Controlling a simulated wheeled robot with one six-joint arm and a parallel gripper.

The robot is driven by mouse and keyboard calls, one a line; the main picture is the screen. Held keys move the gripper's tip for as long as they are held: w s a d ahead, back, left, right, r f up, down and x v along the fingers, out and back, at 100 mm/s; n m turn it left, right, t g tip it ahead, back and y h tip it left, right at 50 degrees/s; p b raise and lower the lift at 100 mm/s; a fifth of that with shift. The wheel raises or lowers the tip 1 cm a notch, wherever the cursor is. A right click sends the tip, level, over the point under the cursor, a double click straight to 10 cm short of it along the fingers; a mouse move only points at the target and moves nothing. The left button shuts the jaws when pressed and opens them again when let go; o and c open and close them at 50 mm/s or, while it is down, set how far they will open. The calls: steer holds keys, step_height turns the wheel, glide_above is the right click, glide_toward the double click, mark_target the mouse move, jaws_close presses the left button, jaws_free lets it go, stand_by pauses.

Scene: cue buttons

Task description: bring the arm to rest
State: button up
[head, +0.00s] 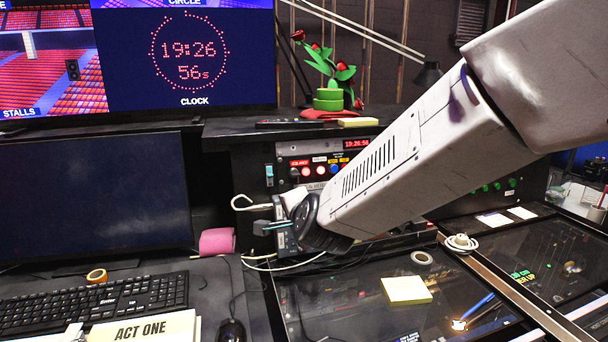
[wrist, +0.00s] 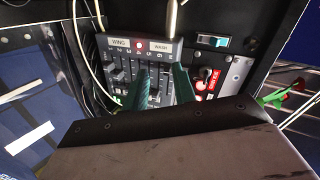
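My gripper (wrist: 161,76) shows in the wrist view as two dark green fingers with a gap between them, and nothing shows held there. Its fingertips are over a small fader panel (wrist: 117,44) labelled WING and WASH, with a lit red light; whether they touch it I cannot tell. In the head view my pale arm reaches in from the upper right, and its dark end is at the left, in front of the console's upright face. Part of that face is hidden behind the arm. A row of coloured buttons (head: 307,171) shows just above the arm's end.
A white cable (head: 262,209) loops beside the arm's end. A dark monitor (head: 92,200), keyboard (head: 95,300) and ACT ONE booklet (head: 143,331) are at left. Yellow notes (head: 406,290), a tape roll (head: 422,258) and a lit pen-like tool (head: 474,311) lie on the glossy desk below.

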steer(key=s+d+f+n+g, duration=0.2)
steer(key=s+d+n+g, duration=0.25)
steer(key=s, duration=0.25)
steer(key=s+d+f+n+g, duration=0.2)
steer(key=s+d+n+g, duration=0.1)
steer(key=s+n, duration=0.3)
steer(key=s+d+r+g+h, duration=0.2)
steer(key=s+d, duration=0.8)
steer(key=d, duration=0.1)
steer(key=s+d+r+g+h, duration=0.1)
steer(key=s+d+r+h, duration=0.1)
steer(key=s+d, duration=0.9)
steer(key=shift+s+r+n+g, duration=0.2)
steer(key=shift+r+n+g, duration=0.2)
steer(key=shift+r, duration=0.3)
steer(key=shift+a, duration=0.1)
steer(key=shift+s, duration=0.1)
